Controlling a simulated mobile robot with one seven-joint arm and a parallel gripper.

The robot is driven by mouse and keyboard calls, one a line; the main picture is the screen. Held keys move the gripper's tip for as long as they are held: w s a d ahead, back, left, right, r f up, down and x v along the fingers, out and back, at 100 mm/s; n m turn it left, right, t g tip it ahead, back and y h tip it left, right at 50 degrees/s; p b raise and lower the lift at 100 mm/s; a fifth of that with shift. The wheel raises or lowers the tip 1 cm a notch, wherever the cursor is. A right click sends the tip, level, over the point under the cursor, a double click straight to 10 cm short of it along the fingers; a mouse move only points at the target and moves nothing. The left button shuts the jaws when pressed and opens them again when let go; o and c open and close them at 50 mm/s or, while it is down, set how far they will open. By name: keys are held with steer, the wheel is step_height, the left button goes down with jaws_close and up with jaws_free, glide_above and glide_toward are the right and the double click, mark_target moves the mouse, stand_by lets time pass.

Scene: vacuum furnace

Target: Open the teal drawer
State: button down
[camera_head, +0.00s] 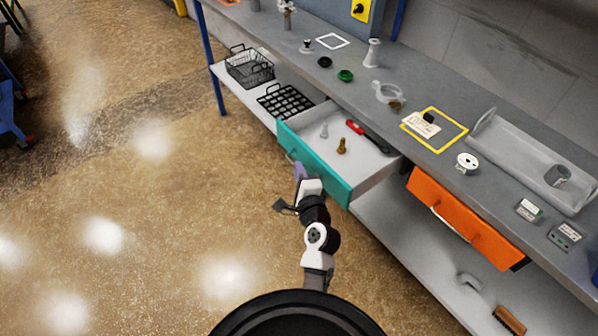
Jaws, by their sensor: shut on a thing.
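The teal drawer (325,178) is pulled well out from under the grey workbench, and its white interior shows. Inside it lie a red-and-black handled tool (368,135), a small brass fitting (342,146) and a small grey fitting (324,131). My gripper (297,172) is at the left part of the teal front, on its outer side. It is shut on the drawer's handle, which is mostly hidden behind the gripper.
An orange drawer (465,217) with a pale handle sits closed to the right. The bench top (330,60) holds small parts, a yellow frame (452,122) and a grey tray (530,165). A wire basket (249,68) stands on the lower shelf.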

steer(key=shift+s+a, duration=0.15)
steer(key=shift+a, duration=0.2)
steer(key=c, duration=1.5)
jaws_free()
steer(key=shift+d, duration=0.1)
